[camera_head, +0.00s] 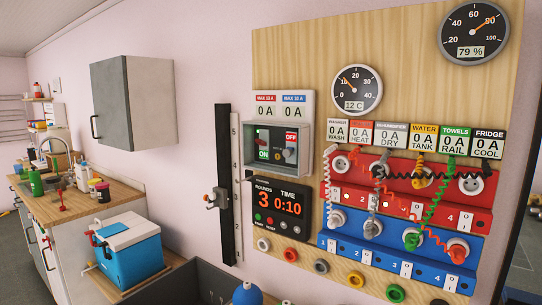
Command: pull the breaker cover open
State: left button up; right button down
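The breaker box (247,146) is a grey housing on the wooden wall board, left of centre. Neither my left nor my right gripper is in view, and nothing of mine touches the box.
A black vertical rail with a slider handle (215,198) stands left of the box. A timer (278,210) sits just below it. Plugs and coiled cables hang from red and blue socket strips (355,240) at right. A blue cooler (133,262) stands lower left.

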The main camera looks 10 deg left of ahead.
aim_at(247, 126)
jog(key=i+j+z, duration=0.1)
jog(key=j+z, duration=0.65)
jog(key=j+u, duration=0.15)
jog(key=j, duration=0.3)
jog(key=i+j+u, duration=0.15)
jog(key=j, duration=0.25)
